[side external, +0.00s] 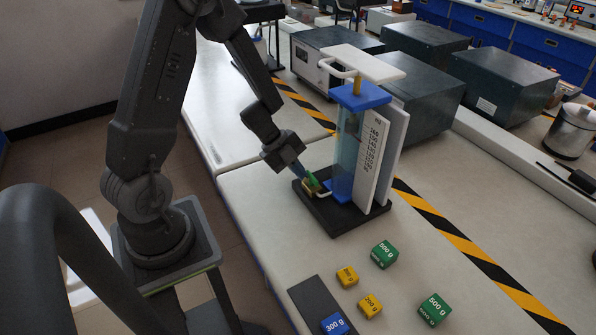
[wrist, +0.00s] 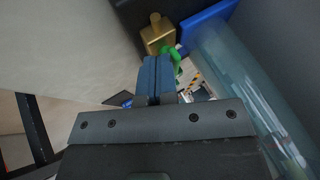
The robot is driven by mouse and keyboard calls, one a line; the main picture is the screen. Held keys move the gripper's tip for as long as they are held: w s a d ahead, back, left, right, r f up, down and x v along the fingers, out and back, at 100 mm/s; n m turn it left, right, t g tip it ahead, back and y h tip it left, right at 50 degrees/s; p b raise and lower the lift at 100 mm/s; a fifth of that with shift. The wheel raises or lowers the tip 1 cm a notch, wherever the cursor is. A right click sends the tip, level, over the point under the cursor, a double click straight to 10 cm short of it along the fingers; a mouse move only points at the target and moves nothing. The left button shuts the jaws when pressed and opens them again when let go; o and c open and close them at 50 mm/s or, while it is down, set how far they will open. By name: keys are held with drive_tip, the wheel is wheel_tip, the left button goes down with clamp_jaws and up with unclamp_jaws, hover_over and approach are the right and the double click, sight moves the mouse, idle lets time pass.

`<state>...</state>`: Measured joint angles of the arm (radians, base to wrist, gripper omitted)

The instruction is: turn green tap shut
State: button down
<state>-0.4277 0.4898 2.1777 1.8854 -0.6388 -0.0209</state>
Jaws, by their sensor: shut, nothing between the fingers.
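The green tap handle (side external: 313,181) sits low at the front of a clear cylinder apparatus (side external: 347,150) on a black base (side external: 334,220). In the wrist view the green handle (wrist: 175,57) shows just beyond and right of my fingertips, with the brass tap body (wrist: 157,36) above it. My gripper (side external: 306,184) is shut and empty, its blue fingers pointing down at the tap. In the wrist view the shut fingers (wrist: 158,62) lie close against or beside the green handle; I cannot tell whether they touch. Part of the handle is hidden behind the fingers.
Green weights (side external: 384,254), yellow weights (side external: 370,305) and a blue weight (side external: 335,324) lie on the bench in front of the apparatus. A white scale board (side external: 376,165) stands beside the cylinder. Dark metal boxes (side external: 420,95) stand behind. The bench left of the base is clear.

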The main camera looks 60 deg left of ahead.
drive_tip(key=m+g, duration=0.1)
drive_tip(key=w+m+h, duration=0.1)
drive_tip(key=m, duration=0.1)
drive_tip(key=m+g, duration=0.1)
drive_tip(key=shift+w+a+m+g+h, duration=0.15)
drive_tip(key=shift+a+m+g+h, duration=0.15)
drive_tip(key=shift+a+m, duration=0.1)
drive_tip(key=shift+w, duration=1)
drive_tip(key=shift+w+d, duration=0.1)
drive_tip(key=shift+w, duration=0.25)
drive_tip(key=shift+w+d, duration=0.35)
drive_tip(key=shift+w, duration=0.15)
